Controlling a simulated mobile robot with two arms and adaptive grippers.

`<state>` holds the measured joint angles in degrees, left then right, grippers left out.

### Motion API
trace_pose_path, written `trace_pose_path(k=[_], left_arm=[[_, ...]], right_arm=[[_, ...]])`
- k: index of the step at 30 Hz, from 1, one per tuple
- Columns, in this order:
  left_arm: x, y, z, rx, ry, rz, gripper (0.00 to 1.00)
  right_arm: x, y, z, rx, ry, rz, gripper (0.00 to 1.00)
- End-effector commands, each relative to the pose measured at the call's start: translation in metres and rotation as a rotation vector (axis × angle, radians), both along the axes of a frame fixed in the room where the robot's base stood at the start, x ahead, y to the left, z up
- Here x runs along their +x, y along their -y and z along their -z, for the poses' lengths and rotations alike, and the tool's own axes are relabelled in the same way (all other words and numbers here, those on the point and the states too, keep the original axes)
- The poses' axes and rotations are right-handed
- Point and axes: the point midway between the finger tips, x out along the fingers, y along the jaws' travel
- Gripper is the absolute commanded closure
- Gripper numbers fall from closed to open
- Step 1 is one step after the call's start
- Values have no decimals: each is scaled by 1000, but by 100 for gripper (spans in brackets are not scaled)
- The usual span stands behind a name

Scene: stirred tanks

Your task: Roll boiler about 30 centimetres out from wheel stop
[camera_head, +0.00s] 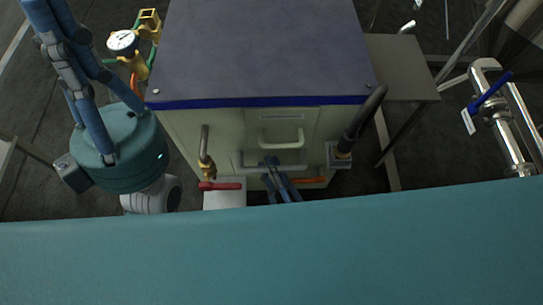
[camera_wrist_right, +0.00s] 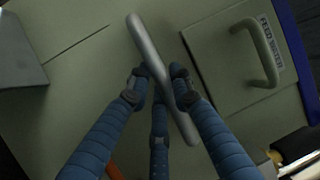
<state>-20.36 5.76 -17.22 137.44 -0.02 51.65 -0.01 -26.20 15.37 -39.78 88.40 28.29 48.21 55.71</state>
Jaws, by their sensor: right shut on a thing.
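The boiler (camera_head: 255,50) is a pale cabinet with a dark grey top and blue edging, upright in the middle of the head view. My right gripper (camera_head: 271,162) is at its near face, shut on a grey bar handle (camera_head: 250,165). The right wrist view shows the gripper's blue fingers (camera_wrist_right: 159,80) on both sides of the handle (camera_wrist_right: 146,45). My left gripper (camera_head: 55,15) is at the upper left, apart from the boiler, with its fingers spread and empty. I cannot make out the wheel stop or the boiler's wheels.
A brass valve with a red lever (camera_head: 220,186) and a black hose (camera_head: 362,120) sit on the near face. A gauge (camera_head: 122,41) stands at left. A grey side table (camera_head: 400,65) and a pipe with a blue-handled valve (camera_head: 492,100) are at right.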

Motion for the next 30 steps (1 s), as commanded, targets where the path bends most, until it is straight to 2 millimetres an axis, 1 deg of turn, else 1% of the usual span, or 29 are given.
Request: trace_pose_path(k=[4,15,16,18,26,30], left_arm=[[0,0,-1,0,0,0,100],[0,0,-2,0,6,0,100],[0,0,-2,0,6,0,100],[0,0,-2,0,6,0,100],[-1,-1,-3,0,8,-2,100],[-1,-1,-4,-2,9,-2,100]], right_arm=[[-4,0,1,0,-3,0,100],[-5,0,1,0,-3,0,100],[-5,0,1,0,-3,0,73],[-5,0,1,0,-2,0,59],[-4,0,1,0,-1,0,59],[-11,2,2,-1,-2,0,59]])
